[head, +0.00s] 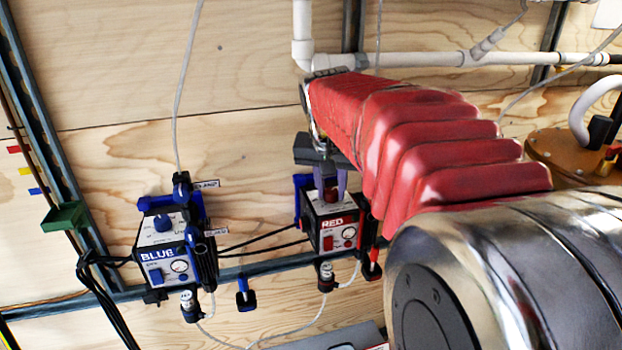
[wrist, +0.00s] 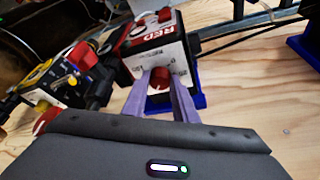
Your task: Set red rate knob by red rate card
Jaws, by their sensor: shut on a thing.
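The red pump box (head: 323,243), marked RED, is mounted on the wooden wall at the middle of the head view. In the wrist view the box (wrist: 150,48) is at the top middle. My gripper (wrist: 160,78) has two purple fingers on either side of the red rate knob (wrist: 160,84), shut on it. In the head view the gripper (head: 330,188) reaches down to the box's top face, and the knob (head: 331,196) shows between the fingers. The knob's exact setting is too small to read. I cannot make out a red rate card.
The blue pump box (head: 150,262), marked BLUE, with a blue knob (head: 162,223), is mounted to the left. A yellow-trimmed unit (wrist: 40,85) is at the left of the wrist view. Black cables run between the boxes. A metal rail (head: 255,268) passes below them.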

